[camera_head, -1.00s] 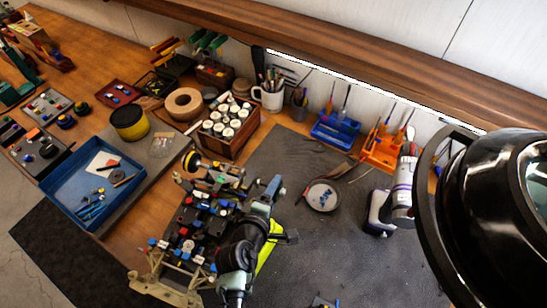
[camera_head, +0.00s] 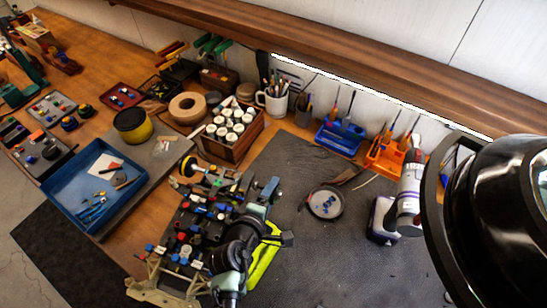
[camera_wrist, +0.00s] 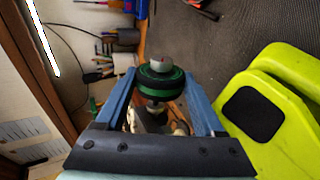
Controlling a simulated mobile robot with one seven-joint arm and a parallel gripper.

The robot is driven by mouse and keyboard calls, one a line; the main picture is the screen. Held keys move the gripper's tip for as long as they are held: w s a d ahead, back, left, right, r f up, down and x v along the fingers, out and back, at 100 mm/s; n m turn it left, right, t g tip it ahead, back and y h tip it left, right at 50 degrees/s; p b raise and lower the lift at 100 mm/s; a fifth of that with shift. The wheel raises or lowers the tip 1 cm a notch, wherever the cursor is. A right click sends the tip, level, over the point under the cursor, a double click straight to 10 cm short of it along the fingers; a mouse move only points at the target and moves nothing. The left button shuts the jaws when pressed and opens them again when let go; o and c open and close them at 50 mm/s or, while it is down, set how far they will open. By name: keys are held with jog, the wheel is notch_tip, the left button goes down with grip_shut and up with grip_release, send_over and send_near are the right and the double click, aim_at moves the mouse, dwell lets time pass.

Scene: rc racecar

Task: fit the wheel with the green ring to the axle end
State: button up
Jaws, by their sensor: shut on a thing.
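The wheel with the green ring (camera_wrist: 160,84) is black with a pale grey hub. It sits between the two blue fingers of my gripper (camera_wrist: 160,92) in the wrist view. The gripper is shut on it, one finger on each side. Beige parts show below the wheel; whether an axle end is among them I cannot tell. In the head view the car chassis (camera_head: 190,238) lies on the bench, covered with small coloured parts. My wrist is over its right side and hides part of it. I cannot make out the green-ringed wheel there.
A yellow-green piece (camera_wrist: 275,105) lies close to the right finger. A blue tray (camera_head: 68,206) is left of the chassis, a wooden box of white-capped bottles (camera_head: 250,139) behind it. A round dish (camera_head: 325,214) and a drill (camera_head: 409,205) stand right. The dark mat (camera_head: 345,270) is mostly clear.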

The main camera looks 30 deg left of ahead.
jog(key=shift+s+a+b, duration=0.1)
jog(key=shift+a+b, duration=0.25)
jog(key=shift+a, duration=0.6)
dwell(0.9)
notch_tip(320, 180, up, 15)
jog(key=p, duration=1.2)
jog(key=s+d+f+h+b, duration=0.1)
jog(key=s+d+f+b, duration=0.1)
jog(key=d+f+b, duration=0.2)
jog(key=s+d+f+m+b, duration=0.1)
jog(key=s+d+f+b, duration=0.2)
jog(key=d, duration=0.8)
jog(key=s+d+f+m+h+b, duration=0.1)
jog(key=s+d+f+b, duration=0.1)
jog(key=d+f+b, duration=0.5)
jog(key=shift+s+d+f+h, duration=0.15)
jog(key=shift+s+d+f, duration=0.1)
jog(key=shift+f, duration=0.15)
jog(key=shift+s+d+f+h, duration=0.15)
jog(key=shift+d+f, duration=0.1)
jog(key=shift+f, duration=0.15)
jog(key=shift+d+r, duration=0.1)
jog(key=shift+d, duration=0.1)
